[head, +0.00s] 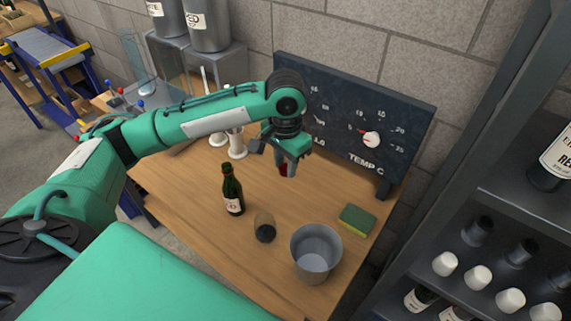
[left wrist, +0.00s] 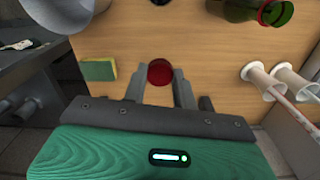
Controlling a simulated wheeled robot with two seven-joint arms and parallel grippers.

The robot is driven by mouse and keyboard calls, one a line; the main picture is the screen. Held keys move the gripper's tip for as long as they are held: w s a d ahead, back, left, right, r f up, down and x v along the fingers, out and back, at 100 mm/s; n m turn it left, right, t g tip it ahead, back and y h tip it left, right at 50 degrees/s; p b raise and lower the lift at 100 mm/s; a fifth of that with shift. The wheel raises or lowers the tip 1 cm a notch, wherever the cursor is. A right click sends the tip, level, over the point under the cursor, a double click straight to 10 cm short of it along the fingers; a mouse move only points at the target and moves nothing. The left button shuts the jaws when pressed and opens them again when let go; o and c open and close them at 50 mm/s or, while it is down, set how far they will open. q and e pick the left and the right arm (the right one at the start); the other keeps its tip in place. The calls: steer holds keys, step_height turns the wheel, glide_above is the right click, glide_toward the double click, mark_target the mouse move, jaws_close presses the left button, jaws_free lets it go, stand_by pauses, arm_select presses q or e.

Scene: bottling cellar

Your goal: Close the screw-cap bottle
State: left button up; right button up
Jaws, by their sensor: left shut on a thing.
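The bottle (head: 233,192) is dark green with a pale label and stands upright on the wooden table. Its neck and mouth (left wrist: 268,12) show at the top right of the left wrist view, with a red ring around an open green mouth. My left gripper (head: 287,168) is above the table, behind and to the right of the bottle in the head view. It is shut on a round dark red cap (left wrist: 160,72), held between the two fingertips and apart from the bottle. In the head view the fingers partly hide the cap. My right gripper is not in view.
A grey bucket (head: 316,256), a green and yellow sponge (head: 357,219) and a small dark-topped cylinder (head: 265,227) stand near the bottle. White stands (head: 236,146) are behind it. A dark gauge panel (head: 350,130) backs the table; a bottle shelf (head: 500,205) is at right.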

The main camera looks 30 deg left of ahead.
arm_select(q)
steer(key=s+d+f+n, duration=0.3)
steer(key=s+f, duration=0.1)
steer(key=shift+s+d+f+n, duration=0.15)
steer(key=shift+s+f+n, duration=0.15)
steer(key=shift+s+f, duration=0.05)
